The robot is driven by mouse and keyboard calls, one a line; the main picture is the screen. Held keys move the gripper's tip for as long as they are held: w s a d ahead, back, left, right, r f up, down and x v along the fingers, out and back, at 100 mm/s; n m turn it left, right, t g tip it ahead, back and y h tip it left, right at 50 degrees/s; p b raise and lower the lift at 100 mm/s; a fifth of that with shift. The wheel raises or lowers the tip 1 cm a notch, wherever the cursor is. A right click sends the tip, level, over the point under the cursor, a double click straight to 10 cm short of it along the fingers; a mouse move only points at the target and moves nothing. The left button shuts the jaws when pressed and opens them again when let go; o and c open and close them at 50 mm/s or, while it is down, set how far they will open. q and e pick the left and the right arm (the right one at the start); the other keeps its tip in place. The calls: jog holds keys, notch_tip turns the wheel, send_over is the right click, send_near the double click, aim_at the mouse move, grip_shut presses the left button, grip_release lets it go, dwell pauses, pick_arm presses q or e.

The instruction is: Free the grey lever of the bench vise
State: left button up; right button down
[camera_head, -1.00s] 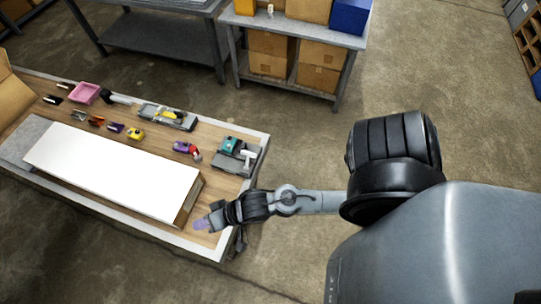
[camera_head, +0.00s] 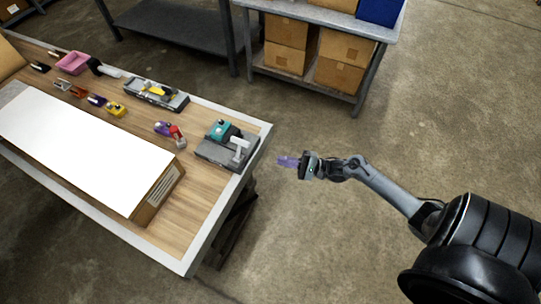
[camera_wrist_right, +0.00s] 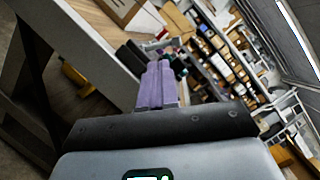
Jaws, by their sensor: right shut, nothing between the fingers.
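The bench vise (camera_head: 226,155) sits at the right corner of the workbench, a dark grey body with a teal part (camera_head: 219,130) on it. Its light grey lever (camera_head: 239,149) stands on the side near the bench edge, with a T-like shape. My right gripper (camera_head: 287,162), with purple fingers, is just off the bench's right edge, pointing left toward the vise and apart from it. It is shut and empty. In the right wrist view its fingers (camera_wrist_right: 157,85) hide part of what lies ahead. My left gripper is not in view.
The workbench (camera_head: 200,245) has a pale rim. A large white-topped box (camera_head: 85,145) fills its front. A purple and red tool (camera_head: 172,132), a grey tray with a yellow item (camera_head: 157,94) and a pink bin (camera_head: 73,63) lie behind. A shelf with cartons (camera_head: 340,75) stands beyond open floor.

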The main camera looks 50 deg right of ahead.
aim_at(239, 151)
pick_arm(q)
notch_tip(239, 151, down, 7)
jog(key=b, duration=0.5)
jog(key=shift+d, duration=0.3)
pick_arm(e)
jog(key=w+d+f, duration=0.3)
jog(key=d, duration=0.1)
jog(key=shift+d+n+t, duration=0.3)
jog(key=shift+n+t, duration=0.1)
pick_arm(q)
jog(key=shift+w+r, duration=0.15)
pick_arm(e)
jog(key=shift+w+a, duration=0.1)
jog(key=shift+w, duration=0.1)
jog(key=x, duration=0.7)
jog(key=a+x, duration=0.1)
jog(key=x, duration=0.3)
jog(key=shift+s+a+r+b, duration=0.15)
jog(key=shift+r+b, duration=0.25)
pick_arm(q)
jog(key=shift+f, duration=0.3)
pick_arm(e)
jog(key=shift+a+r, duration=0.35)
jog(key=shift+a, duration=0.35)
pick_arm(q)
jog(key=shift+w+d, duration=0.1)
pick_arm(e)
jog(key=shift+w+a, duration=0.15)
jog(key=shift+w, duration=0.05)
